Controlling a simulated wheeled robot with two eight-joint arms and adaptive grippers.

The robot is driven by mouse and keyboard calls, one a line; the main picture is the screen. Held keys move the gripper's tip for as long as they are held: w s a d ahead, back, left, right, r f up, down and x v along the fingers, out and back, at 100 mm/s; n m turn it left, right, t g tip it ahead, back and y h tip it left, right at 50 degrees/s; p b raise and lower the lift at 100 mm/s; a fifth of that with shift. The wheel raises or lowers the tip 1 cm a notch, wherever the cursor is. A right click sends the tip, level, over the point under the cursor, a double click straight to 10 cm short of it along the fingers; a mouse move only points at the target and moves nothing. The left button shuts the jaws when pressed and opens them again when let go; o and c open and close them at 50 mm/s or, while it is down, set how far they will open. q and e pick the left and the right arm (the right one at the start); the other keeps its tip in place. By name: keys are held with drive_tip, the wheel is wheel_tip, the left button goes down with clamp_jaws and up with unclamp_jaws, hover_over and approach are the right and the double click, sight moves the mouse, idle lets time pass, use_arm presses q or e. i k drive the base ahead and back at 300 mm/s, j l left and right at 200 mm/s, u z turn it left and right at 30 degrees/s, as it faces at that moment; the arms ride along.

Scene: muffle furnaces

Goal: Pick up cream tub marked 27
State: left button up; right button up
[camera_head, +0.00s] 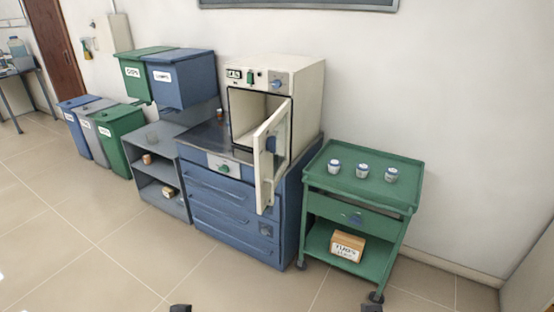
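Three small whitish tubs with blue bands stand upright, spaced apart in a row, on the top tray of a green trolley (319,177) at the right. They are the left tub (335,167), the middle tub (362,171) and the right tub (391,175). Their markings are too small to read, so I cannot tell which is 27. Dark tips at the bottom edge appear to be my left gripper (180,308) and my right gripper (371,308). Both are far from the tubs and mostly cut off by the frame.
A cream furnace (309,90) with its door (264,165) swung open stands on a blue drawer cabinet (228,205) left of the trolley. A cardboard box (347,247) sits on the trolley's lower shelf. Grey shelves and lidded bins stand further left. The tiled floor in front is clear.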

sight(334, 164)
drive_tip(key=z, duration=0.3)
drive_tip(key=i+l+z, duration=0.15)
drive_tip(key=i+z, duration=0.6)
drive_tip(key=i+j+z, duration=0.1)
drive_tip(key=i, duration=0.65)
drive_tip(key=i+j, duration=0.1)
drive_tip(key=i, duration=0.7)
drive_tip(key=z, duration=0.05)
